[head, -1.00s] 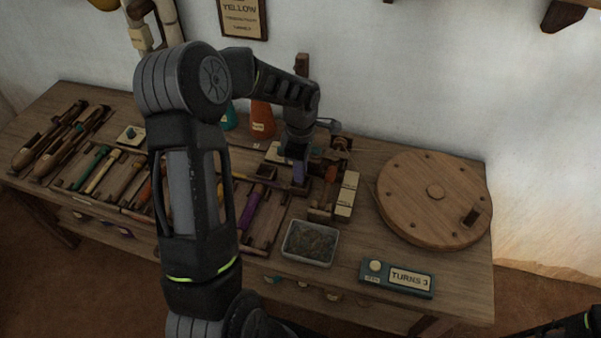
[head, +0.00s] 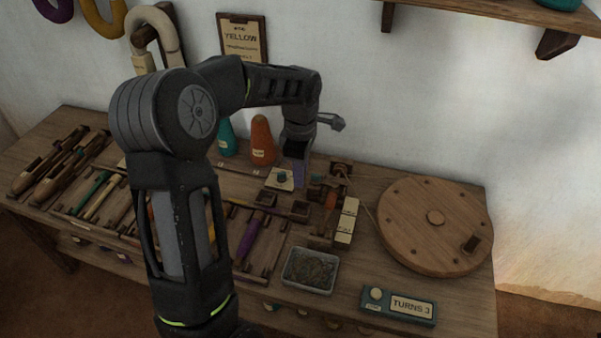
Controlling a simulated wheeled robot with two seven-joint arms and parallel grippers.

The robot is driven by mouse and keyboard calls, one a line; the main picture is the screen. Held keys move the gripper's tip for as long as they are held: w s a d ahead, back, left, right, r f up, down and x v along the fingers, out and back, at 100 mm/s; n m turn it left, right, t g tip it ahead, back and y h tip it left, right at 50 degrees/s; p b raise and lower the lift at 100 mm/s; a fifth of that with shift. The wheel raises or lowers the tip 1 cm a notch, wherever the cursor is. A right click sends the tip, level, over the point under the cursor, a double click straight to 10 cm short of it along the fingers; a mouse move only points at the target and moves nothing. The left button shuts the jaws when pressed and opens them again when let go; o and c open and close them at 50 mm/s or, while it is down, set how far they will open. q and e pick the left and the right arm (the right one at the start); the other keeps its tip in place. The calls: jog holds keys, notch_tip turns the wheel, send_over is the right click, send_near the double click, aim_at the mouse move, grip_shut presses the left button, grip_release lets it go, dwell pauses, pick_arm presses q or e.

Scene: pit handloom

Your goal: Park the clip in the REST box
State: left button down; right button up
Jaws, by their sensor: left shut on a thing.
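My left gripper (head: 297,172) points down over the back middle of the bench and is shut. A small purple piece at its fingertips looks like the clip, mostly hidden by the jaws and too small to make out. Two small open dark wooden boxes stand in front of the gripper, one on the right (head: 299,211) and one on the left (head: 266,199). No REST lettering can be read on either, so I cannot tell which is the REST box. My right gripper is not in view.
A round wooden disc (head: 420,215) lies at the right. A tray of dark bits (head: 311,270) and a TURNS 3 box (head: 398,306) stand at the front. Orange (head: 262,140) and teal (head: 226,138) cones stand behind. Shuttles (head: 60,165) lie at the left.

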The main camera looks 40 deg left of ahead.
pick_arm(q)
jog(key=w+d+m, duration=0.2)
jog(key=d+m, duration=0.6)
jog(key=m, duration=0.3)
jog(key=w+d+m, duration=0.2)
jog(key=d+m, duration=0.7)
jog(key=m, duration=0.1)
jog(key=shift+f+m, duration=0.15)
jog(key=shift+m, duration=0.25)
jog(key=shift+d, duration=0.1)
